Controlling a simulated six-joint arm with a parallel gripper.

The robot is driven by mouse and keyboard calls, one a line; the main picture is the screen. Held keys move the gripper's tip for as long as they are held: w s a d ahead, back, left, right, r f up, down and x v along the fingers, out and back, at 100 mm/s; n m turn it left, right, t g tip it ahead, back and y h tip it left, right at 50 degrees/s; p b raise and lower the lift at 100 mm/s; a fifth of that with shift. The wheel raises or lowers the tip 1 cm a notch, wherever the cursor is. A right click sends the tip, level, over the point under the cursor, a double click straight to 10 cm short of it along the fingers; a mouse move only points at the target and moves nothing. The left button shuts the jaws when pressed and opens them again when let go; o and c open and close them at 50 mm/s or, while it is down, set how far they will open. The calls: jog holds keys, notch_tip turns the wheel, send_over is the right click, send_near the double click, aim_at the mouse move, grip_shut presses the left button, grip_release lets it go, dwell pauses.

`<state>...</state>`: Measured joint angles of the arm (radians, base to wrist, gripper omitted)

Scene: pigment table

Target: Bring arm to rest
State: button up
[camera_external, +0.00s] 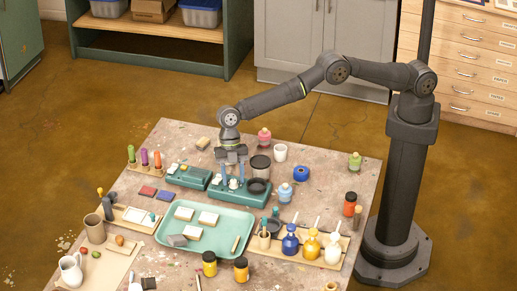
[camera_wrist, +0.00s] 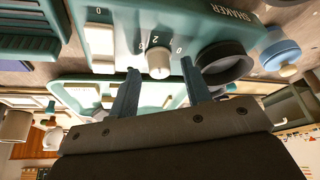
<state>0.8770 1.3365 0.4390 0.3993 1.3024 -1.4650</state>
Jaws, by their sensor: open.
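My gripper (camera_external: 236,178) points down over the teal shaker (camera_external: 232,197) near the middle of the table. It is open, with blue fingers apart and nothing held. In the wrist view, the fingertips of my gripper (camera_wrist: 160,65) are on either side of the pale round dial (camera_wrist: 159,62) on the shaker's labelled face (camera_wrist: 205,25). I cannot tell whether they touch the dial. The rest of my arm reaches from its column at the right across the back of the table.
The shaker carries a black round holder (camera_external: 258,187). A second teal device (camera_external: 188,177) stands to its left. A teal tray (camera_external: 205,246) with white tiles lies in front.

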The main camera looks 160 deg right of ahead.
jog(key=m+h, duration=0.1)
jog(key=m, duration=0.2)
jog(key=shift+a, duration=0.15)
jog(key=m+h, duration=0.1)
jog(key=m, duration=0.3)
jog(key=shift+a+f+h, duration=0.1)
jog(key=shift+h, duration=0.3)
jog(key=m+h, duration=0.1)
jog(key=m, duration=0.3)
jog(key=shift+w+a+m+g+h, duration=0.15)
jog(key=shift+m+h, duration=0.25)
jog(key=shift+m, duration=0.4)
jog(key=shift+s+m+g+h, duration=0.15)
jog(key=shift+m+h, duration=0.25)
jog(key=shift+m, duration=0.4)
jog(key=shift+w, duration=0.1)
